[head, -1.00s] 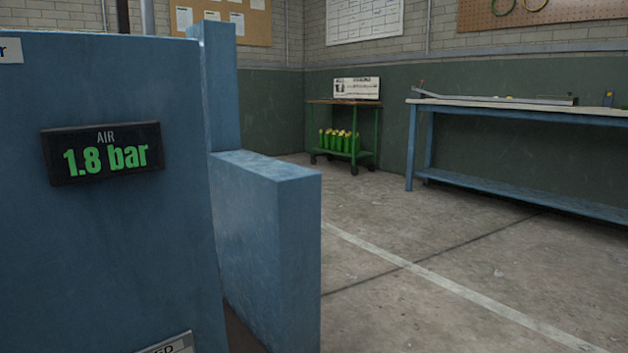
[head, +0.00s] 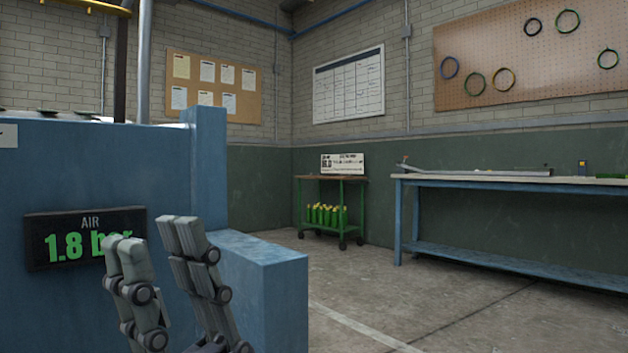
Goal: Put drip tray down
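I see no drip tray in the head view. My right gripper (head: 150,232) stands upright at the lower left, in front of the blue machine (head: 75,165). Its two grey fingers are apart, with a gap between them, and nothing shows between the fingertips. The fingers cover part of the machine's AIR display, which reads 1.8 bar (head: 60,245). My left gripper is out of view.
A low blue block (head: 265,280) juts out from the machine. A green wheeled cart (head: 332,180) with several green-yellow items stands at the back. A blue workbench (head: 520,182) with a long grey object stands at right. Concrete floor (head: 400,305) between is clear.

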